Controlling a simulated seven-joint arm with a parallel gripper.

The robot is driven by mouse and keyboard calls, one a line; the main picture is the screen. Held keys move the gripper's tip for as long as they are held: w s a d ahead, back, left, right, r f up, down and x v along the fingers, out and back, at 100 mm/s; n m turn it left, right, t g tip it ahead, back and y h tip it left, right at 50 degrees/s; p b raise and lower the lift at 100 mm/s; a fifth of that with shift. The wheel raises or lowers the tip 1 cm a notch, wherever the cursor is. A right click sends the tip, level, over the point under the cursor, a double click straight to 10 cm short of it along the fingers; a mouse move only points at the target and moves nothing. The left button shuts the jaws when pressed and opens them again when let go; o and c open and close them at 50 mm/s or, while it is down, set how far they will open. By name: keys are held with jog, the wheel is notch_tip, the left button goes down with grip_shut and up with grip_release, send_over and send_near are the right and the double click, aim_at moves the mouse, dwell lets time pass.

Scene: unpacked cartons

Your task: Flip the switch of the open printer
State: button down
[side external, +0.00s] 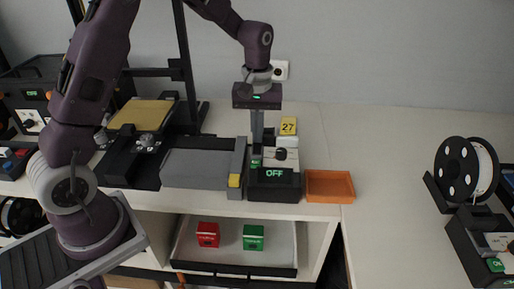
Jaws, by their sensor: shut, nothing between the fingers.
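The open printer has a black upright frame (187,60) and a yellow bed (143,114), left of centre. To its right stands a black control box (287,190) with a lit display reading OFF (275,173) and a dark knob (281,154) on its light top. My gripper (256,158) points straight down over the left part of this box, left of the knob. Its fingers are shut with nothing between them. The tips are close to a small green patch (256,163); I cannot tell whether they touch it. The switch itself is not clearly made out, partly hidden by the fingers.
A grey block (195,182) lies left. An open drawer (274,270) below holds red and green cartons. Another OFF machine (22,80) is left; a spool (457,168) is right.

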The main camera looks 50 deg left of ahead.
aim_at(258, 146)
jog(key=shift+f, duration=0.95)
dwell(0.3)
jog(key=shift+r, duration=3.55)
jog(key=s+d+r+m+t, duration=0.3)
jog(key=s+d+r+m, duration=0.1)
jog(key=s+r, duration=0.8)
jog(key=s+f+m+t, duration=0.1)
jog(key=s+m, duration=0.1)
jog(key=s, duration=0.5)
jog(key=s+d+f+m+t, duration=0.1)
jog(key=s+m, duration=0.2)
jog(key=s, duration=0.4)
jog(key=shift+s+d+t, duration=0.15)
jog(key=shift+d+t, duration=0.05)
jog(key=shift+t, duration=0.1)
